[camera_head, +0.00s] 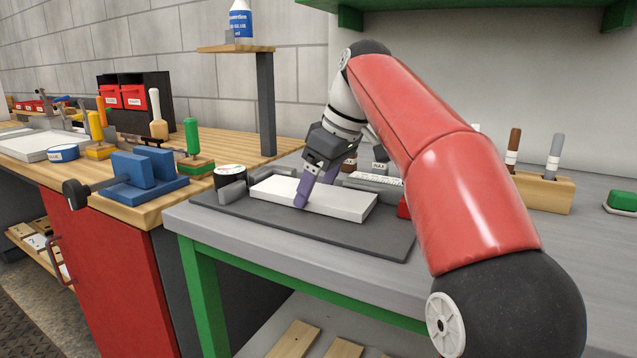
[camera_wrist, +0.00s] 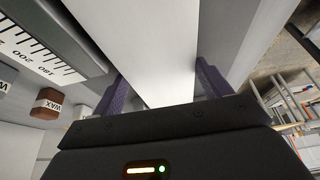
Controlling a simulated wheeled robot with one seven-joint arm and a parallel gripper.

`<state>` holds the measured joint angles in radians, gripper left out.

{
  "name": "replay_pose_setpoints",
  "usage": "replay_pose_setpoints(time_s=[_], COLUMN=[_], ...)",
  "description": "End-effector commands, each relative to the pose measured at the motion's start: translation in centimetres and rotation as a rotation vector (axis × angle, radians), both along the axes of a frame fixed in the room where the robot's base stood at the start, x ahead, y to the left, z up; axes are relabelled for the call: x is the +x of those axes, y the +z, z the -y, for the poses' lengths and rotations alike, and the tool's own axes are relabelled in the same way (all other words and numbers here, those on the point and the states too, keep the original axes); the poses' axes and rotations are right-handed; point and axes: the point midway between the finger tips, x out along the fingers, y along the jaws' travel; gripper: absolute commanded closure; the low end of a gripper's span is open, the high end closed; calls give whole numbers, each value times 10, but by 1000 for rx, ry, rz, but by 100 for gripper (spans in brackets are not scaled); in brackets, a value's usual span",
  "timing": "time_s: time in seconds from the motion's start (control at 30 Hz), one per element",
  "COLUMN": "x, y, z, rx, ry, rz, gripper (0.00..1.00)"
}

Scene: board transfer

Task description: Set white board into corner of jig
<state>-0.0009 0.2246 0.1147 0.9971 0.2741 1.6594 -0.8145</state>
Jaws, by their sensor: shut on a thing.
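The white board (camera_head: 340,203) lies flat, or very close to flat, over the dark grey jig plate (camera_head: 385,238) on the grey table. My gripper (camera_head: 312,190) reaches down from above with its purple fingers shut on the board across its width. In the wrist view the white board (camera_wrist: 145,45) runs between the two purple fingers (camera_wrist: 160,90). Whether the board touches the plate or these blocks I cannot tell.
A black round tin (camera_head: 229,177) stands by the left block. A ruler scale (camera_wrist: 40,50) and a brown WAX block (camera_wrist: 47,103) show beside the board. A blue vise (camera_head: 140,175) sits on the wooden bench at left. A wooden tool holder (camera_head: 543,190) stands at right.

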Motion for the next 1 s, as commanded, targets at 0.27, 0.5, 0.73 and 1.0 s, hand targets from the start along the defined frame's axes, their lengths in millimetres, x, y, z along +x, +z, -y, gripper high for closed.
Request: replay_pose_setpoints(time_s=[0.27, 0.5, 0.73, 1.0], x=[3, 5, 6, 8], y=[1, 1, 0, 1], z=[-5, -9, -10, -8], rx=[0, 1, 1, 2], ry=[1, 1, 2, 1], rz=[0, 1, 2, 2], gripper=[51, 51, 51, 51])
